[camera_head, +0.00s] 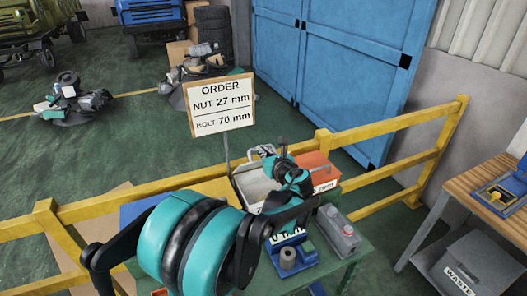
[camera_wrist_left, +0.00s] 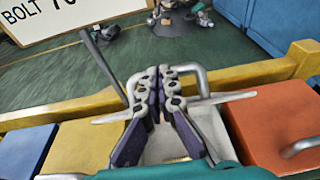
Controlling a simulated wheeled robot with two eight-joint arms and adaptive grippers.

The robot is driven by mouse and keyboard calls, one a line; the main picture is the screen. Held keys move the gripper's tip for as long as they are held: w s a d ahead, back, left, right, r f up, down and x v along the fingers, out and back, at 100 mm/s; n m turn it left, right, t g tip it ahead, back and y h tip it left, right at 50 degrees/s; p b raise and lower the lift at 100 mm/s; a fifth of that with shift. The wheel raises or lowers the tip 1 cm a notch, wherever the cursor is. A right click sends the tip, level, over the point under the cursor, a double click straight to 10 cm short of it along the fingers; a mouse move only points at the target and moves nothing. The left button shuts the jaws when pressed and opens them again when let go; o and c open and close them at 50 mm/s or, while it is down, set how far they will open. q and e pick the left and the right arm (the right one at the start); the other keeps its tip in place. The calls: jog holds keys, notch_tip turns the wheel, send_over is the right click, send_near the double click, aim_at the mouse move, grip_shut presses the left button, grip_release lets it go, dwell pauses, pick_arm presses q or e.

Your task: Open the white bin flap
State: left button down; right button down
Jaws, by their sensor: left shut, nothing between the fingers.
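The white bin (camera_head: 245,187) stands beside the orange bin in the head view. In the left wrist view its pale inside (camera_wrist_left: 212,128) shows, with something brownish at the bottom. The white flap (camera_wrist_left: 236,98) looks raised, its edge a thin white bar, with its grey handle (camera_wrist_left: 203,80) on the far side. My left gripper (camera_wrist_left: 160,72) is shut and empty, over the bin in front of the flap. It also shows in the head view (camera_head: 283,143). Whether the fingers touch the flap is unclear. My right gripper is not in view.
The orange bin (camera_wrist_left: 270,130) is shut, its handle sticking up. Yellow (camera_wrist_left: 78,148) and blue (camera_wrist_left: 22,148) bins stand left. A yellow rail (camera_head: 400,123) runs behind. An order sign (camera_head: 222,105) stands over the bins.

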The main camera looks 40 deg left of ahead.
pick_arm(q)
jog(key=shift+w+a+r+p, duration=0.15)
jog(key=shift+a+r+p, duration=0.2)
jog(key=shift+p, duration=0.1)
jog(key=w+a+r+g+h+p, duration=0.2)
jog(key=w+a+h+p, duration=0.2)
jog(key=a+p, duration=0.2)
jog(key=shift+a, duration=0.9)
